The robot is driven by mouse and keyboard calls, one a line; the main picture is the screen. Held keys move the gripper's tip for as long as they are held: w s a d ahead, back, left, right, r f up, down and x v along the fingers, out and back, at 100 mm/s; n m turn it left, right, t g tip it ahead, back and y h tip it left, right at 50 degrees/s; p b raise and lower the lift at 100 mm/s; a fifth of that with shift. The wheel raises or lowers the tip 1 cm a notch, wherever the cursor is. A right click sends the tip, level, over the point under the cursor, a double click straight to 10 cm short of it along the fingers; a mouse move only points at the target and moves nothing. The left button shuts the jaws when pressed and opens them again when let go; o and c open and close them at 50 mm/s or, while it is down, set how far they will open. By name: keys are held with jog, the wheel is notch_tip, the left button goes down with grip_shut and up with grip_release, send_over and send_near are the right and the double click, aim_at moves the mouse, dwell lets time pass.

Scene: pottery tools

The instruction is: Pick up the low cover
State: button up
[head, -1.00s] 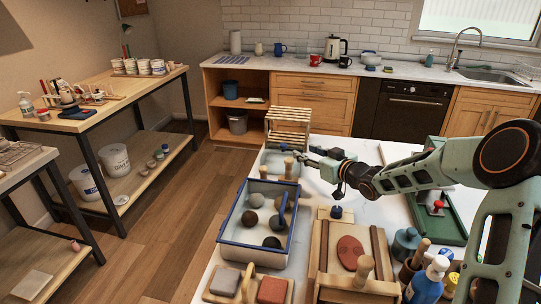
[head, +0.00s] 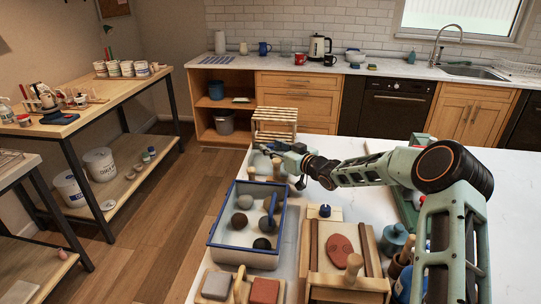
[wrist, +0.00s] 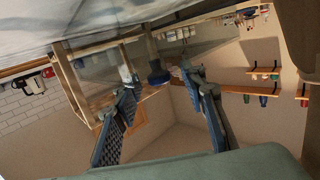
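My gripper (head: 268,149) reaches over the far left end of the white table, level with a small pale tray (head: 259,178). In the wrist view its two fingers (wrist: 160,78) are spread apart with a gap between them. A dark blue knob-like piece (wrist: 157,76) appears between or just beyond the fingertips, beside a wooden post (wrist: 151,45). I cannot tell whether it belongs to the low cover. No contact with the fingers is clear. I cannot single out the low cover with certainty; the arm and gripper hide part of that table end.
A blue-rimmed tub (head: 247,257) with several clay balls stands nearer on the left. A wooden board (head: 318,262) with a reddish slab lies to its right, near a teal lidded pot (head: 392,240). A slatted wooden crate (head: 275,115) stands behind. The table's middle is clear.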

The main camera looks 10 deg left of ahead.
jog(key=shift+x, duration=0.8)
jog(key=shift+r, duration=0.1)
grip_shut()
